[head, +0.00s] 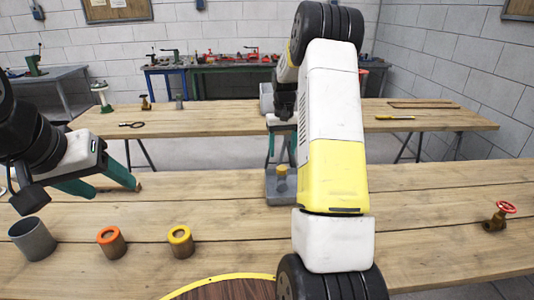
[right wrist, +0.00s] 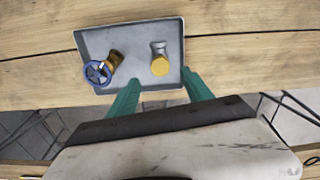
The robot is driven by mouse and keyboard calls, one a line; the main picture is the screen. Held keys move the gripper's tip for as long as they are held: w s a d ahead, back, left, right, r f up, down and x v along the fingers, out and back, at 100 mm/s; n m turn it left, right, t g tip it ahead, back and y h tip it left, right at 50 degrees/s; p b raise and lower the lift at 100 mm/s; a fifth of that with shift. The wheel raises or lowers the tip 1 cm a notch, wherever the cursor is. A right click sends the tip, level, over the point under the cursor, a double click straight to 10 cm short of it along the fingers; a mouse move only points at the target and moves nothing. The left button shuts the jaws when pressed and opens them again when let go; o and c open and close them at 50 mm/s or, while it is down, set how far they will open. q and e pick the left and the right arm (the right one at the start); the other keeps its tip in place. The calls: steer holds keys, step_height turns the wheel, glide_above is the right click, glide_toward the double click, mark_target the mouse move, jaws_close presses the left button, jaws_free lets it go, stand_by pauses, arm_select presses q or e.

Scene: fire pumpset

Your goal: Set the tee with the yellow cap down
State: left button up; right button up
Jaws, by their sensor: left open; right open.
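The tee with the yellow cap (head: 281,172) rests in a grey tray (head: 272,198) on the near table. In the right wrist view the tee (right wrist: 160,60) is in the tray's right half, its yellow cap facing the camera. A brass valve with a blue handwheel (right wrist: 98,72) is in the left half of the same tray. My right gripper (head: 281,150) is open above the tray, its teal fingers spread and apart from the tee. My right arm hides part of the table.
A red-wheeled valve (head: 497,218) is at far right. A yellow-edged round brown surface (head: 230,289) is at the front. Table right of my arm is mostly clear.

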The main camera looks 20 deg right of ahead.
steer(key=s+a+r+n+t+y, duration=0.1)
steer(key=s+a+r+t, duration=0.1)
steer(key=s+a+r, duration=0.45)
steer(key=s+a+r+t, duration=0.1)
steer(key=s+a+r, duration=0.3)
steer(key=s+r, duration=0.55)
steer(key=s+a+r+t, duration=0.1)
steer(key=s+a, duration=0.2)
steer(key=s, duration=0.4)
steer(key=s+a+r+n+t+y, duration=0.1)
steer(key=s+a+t, duration=0.1)
steer(key=s, duration=0.6)
steer(key=shift+a, duration=0.6)
steer(key=shift+r, duration=0.1)
